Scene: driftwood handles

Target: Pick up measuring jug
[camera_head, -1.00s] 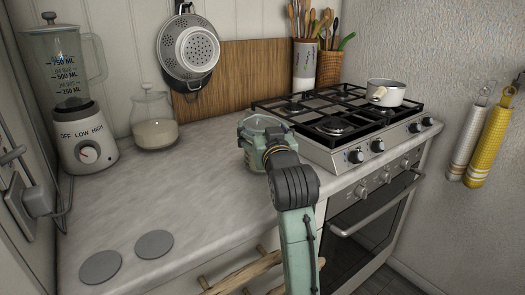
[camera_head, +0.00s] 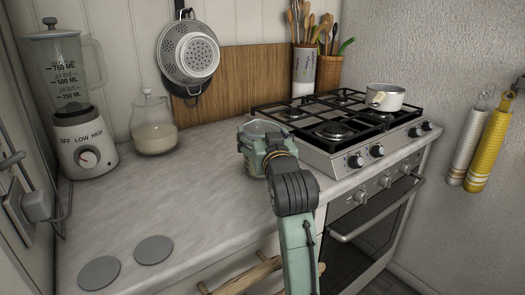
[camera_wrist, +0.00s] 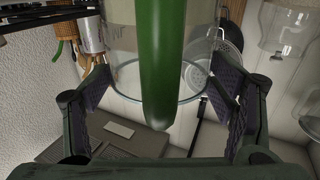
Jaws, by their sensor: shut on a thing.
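The measuring jug (camera_head: 262,128) is clear, with a round rim, and is at the counter's front edge, left of the stove. In the wrist view the clear jug (camera_wrist: 122,40) has a green handle (camera_wrist: 162,70) pointing at the camera. My gripper (camera_head: 268,152) is around the jug, hiding much of its front. In the wrist view the pads of my gripper (camera_wrist: 160,92) are on both sides of the jug, shut on it. I cannot tell whether its base touches the counter.
The stove (camera_head: 345,140) with a white saucepan (camera_head: 386,98) is right of the jug. A blender (camera_head: 85,140) and a glass jar (camera_head: 154,130) stand back left. Two grey discs (camera_head: 99,273) lie at front left. The counter (camera_head: 190,190) between is clear.

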